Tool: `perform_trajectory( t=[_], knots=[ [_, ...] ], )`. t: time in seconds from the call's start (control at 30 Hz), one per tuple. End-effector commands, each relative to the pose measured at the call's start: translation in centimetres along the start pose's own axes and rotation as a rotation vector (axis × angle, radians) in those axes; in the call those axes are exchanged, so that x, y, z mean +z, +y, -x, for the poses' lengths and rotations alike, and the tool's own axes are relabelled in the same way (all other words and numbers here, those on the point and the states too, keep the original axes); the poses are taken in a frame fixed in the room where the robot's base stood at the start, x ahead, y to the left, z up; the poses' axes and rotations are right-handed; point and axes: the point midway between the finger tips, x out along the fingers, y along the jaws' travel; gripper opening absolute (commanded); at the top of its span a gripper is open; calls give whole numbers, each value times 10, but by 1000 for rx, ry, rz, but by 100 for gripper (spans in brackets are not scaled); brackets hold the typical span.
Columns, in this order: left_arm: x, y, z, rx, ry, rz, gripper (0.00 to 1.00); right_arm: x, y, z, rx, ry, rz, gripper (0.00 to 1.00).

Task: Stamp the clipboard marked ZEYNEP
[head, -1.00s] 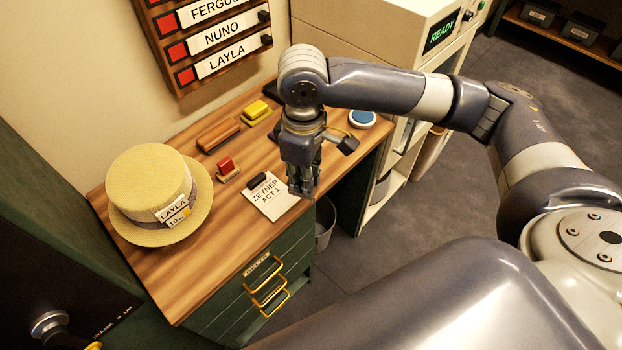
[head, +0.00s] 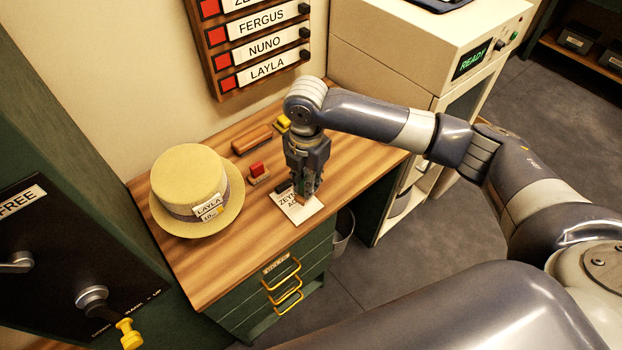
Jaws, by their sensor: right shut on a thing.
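The clipboard marked ZEYNEP (head: 301,214), with white paper and a dark clip, lies near the desk's front edge. My right gripper (head: 305,194) points down over it and covers part of its lettering. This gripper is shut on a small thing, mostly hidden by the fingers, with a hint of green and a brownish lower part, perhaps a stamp. I cannot tell whether it touches the paper. A red-topped stamp-like block (head: 258,172) stands just left of the clipboard. My left gripper is not in view.
A straw hat (head: 190,185) tagged LAYLA stands on the wooden desk (head: 225,262) at left. A brown block (head: 252,139) and a yellow item (head: 282,122) lie behind. A name board (head: 262,48) hangs on the wall. A machine reading READY (head: 472,60) stands right.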

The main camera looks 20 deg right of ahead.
Motion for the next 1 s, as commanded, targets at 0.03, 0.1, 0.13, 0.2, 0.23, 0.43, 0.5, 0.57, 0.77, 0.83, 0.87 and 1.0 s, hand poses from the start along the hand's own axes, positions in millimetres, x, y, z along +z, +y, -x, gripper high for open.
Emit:
perform_trajectory(
  t=[0.03,0.1,0.13,0.2,0.23,0.43,0.5,0.57,0.77,0.83,0.87,1.0],
  knots=[
    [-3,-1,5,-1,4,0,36,0,2,-1,-2,2,67,0],
    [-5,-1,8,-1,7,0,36,2,6,-4,-3,1,165,0],
    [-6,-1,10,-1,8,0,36,2,7,-5,-3,0,206,0],
    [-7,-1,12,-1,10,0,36,4,9,-8,-4,-1,292,0],
    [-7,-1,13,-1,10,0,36,4,10,-10,-4,-1,326,0],
    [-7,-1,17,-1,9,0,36,7,14,-17,-7,-3,489,0],
    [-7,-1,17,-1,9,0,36,7,15,-18,-7,-3,518,0],
    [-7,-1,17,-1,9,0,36,8,15,-20,-8,-3,531,0],
    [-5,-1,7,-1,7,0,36,8,15,-29,-7,-4,540,0],
    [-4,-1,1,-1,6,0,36,8,15,-34,-7,-4,539,0],
    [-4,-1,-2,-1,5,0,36,8,15,-37,-7,-4,539,0],
    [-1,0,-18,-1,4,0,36,8,15,-51,-7,-5,539,0]
  ],
)
